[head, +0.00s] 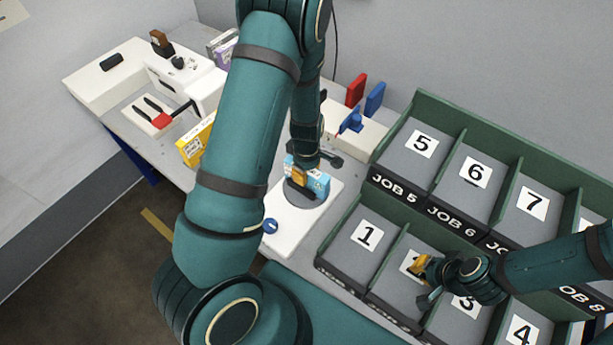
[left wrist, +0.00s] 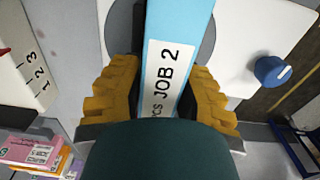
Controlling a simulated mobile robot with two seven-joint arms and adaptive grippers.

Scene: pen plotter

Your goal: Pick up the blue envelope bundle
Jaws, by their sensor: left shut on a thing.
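The blue envelope bundle (head: 319,183) is at the round grey plate of a white device (head: 292,225) in the head view. In the left wrist view the bundle (left wrist: 180,18) carries a white label reading "JOB 2". My left gripper (head: 303,172) is shut on the bundle, with a yellow-padded finger on each side of it in the left wrist view (left wrist: 160,92). I cannot tell whether the bundle rests on the plate or is slightly raised. My right gripper (head: 424,283) is open and empty over compartment 2 of the sorter; it partly hides the number.
A green sorter (head: 468,143) with numbered compartments fills the right side; compartments 1 (head: 367,235), 5 and 6 look empty. A blue knob (head: 270,226) is on the white device. A yellow box (head: 195,142) and a red-and-black tool (head: 160,119) lie left of my arm.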

